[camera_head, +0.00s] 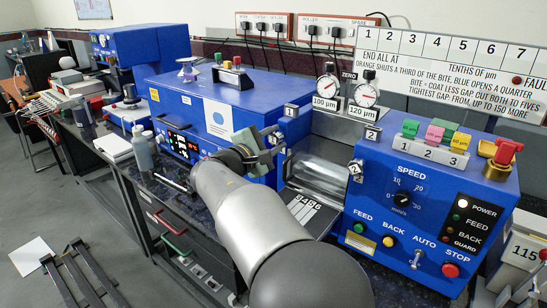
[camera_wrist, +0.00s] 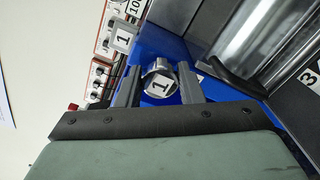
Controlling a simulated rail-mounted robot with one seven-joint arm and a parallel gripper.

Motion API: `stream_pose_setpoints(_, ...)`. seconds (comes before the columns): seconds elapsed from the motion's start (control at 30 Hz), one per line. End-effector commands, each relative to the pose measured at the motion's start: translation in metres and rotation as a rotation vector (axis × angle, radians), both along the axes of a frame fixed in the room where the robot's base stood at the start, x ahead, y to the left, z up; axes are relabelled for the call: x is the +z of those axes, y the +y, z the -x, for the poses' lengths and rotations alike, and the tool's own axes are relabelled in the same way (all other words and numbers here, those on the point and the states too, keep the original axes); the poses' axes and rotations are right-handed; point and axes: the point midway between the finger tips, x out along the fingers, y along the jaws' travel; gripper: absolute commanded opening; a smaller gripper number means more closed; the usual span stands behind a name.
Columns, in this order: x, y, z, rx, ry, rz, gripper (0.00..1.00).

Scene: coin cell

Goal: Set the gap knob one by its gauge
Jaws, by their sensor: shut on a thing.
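Gap knob one, a metal knob with a "1" on its face, shows in the wrist view (camera_wrist: 159,83) between my two grey fingers. In the head view, my gripper (camera_head: 265,142) is at the right end of the large blue housing, shut on this knob, which it largely hides. The left gauge (camera_head: 326,87) is a round white dial above a "100 µm" plate. A second gauge (camera_head: 366,94) stands right of it above a "120 µm" plate. The needles are too small to read exactly.
Steel rollers (camera_head: 320,160) lie right of my gripper. A blue control box (camera_head: 425,215) with a speed dial and buttons stands further right. A rule board (camera_head: 450,75) hangs behind. A bottle (camera_head: 142,148) stands left on the bench.

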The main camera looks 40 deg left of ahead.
Motion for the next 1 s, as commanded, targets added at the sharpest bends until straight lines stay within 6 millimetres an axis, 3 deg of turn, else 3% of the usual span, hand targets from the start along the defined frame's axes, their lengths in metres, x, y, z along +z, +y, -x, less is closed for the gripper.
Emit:
stream_pose_setpoints(0.03,-0.0063,-0.0004,0.0000,-0.001,0.000,-0.030,0.11)
stream_pose_setpoints(0.33,-0.0024,-0.0003,-0.0002,-0.001,-0.001,-0.143,0.11)
stream_pose_setpoints(0.87,-0.0003,-0.0002,-0.0001,-0.001,0.000,-0.166,0.11)
stream_pose_setpoints(0.9,-0.0003,-0.0002,-0.0001,-0.001,0.000,-0.166,0.39)
stream_pose_setpoints(0.97,-0.0003,-0.0002,-0.0001,-0.001,0.000,-0.166,0.56)
stream_pose_setpoints(1.0,-0.0003,-0.0002,-0.0001,-0.001,0.000,-0.166,0.56)
